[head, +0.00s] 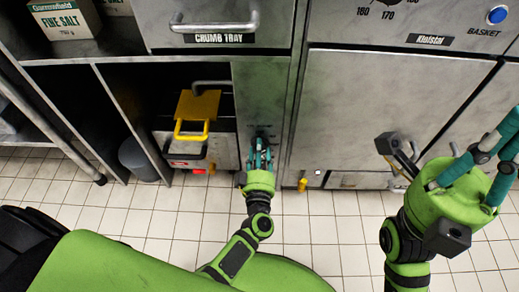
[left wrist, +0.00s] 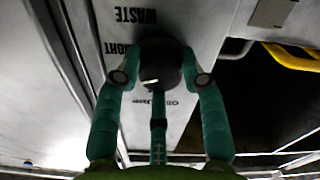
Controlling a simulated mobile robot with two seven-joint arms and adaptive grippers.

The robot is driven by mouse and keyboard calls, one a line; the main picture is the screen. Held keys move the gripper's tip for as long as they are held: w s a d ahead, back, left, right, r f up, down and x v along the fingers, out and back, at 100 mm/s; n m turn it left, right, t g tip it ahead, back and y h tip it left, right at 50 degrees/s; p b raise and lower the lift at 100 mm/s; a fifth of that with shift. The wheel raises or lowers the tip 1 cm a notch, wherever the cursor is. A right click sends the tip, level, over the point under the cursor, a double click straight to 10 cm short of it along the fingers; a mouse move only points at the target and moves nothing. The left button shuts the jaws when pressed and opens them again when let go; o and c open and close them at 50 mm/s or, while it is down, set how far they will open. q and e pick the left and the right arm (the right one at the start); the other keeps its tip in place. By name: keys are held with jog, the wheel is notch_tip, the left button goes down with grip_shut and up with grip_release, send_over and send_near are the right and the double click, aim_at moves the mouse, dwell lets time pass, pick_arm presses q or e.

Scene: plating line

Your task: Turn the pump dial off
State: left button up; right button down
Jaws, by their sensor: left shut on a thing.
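The black round dial (left wrist: 160,62) with a short white mark sits on a grey panel in the left wrist view. My left gripper (left wrist: 160,75) is shut on it, with teal fingers against both sides and one below. In the head view my left gripper (head: 261,155) reaches up to the narrow grey panel (head: 262,98) and hides the dial. Upside-down lettering around the dial includes "WASTE"; other words are partly covered, and I cannot tell the dial's setting. My right gripper (head: 488,158) is raised at the right with its fingers spread, apart from the cabinets.
A crumb tray drawer (head: 215,22) is above. A fryer door (head: 370,100) stands to the right. The tiled floor (head: 310,235) in front is clear.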

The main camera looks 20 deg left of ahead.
pick_arm(q)
jog(key=shift+d+f+n, duration=0.1)
jog(key=shift+f+n, duration=0.05)
jog(key=shift+n, duration=1.35)
jog(key=o, duration=1.1)
jog(key=shift+w, duration=0.1)
jog(key=shift+o, duration=0.2)
jog(key=v, duration=0.7)
jog(key=shift+s, duration=0.3)
jog(key=shift+d, duration=0.1)
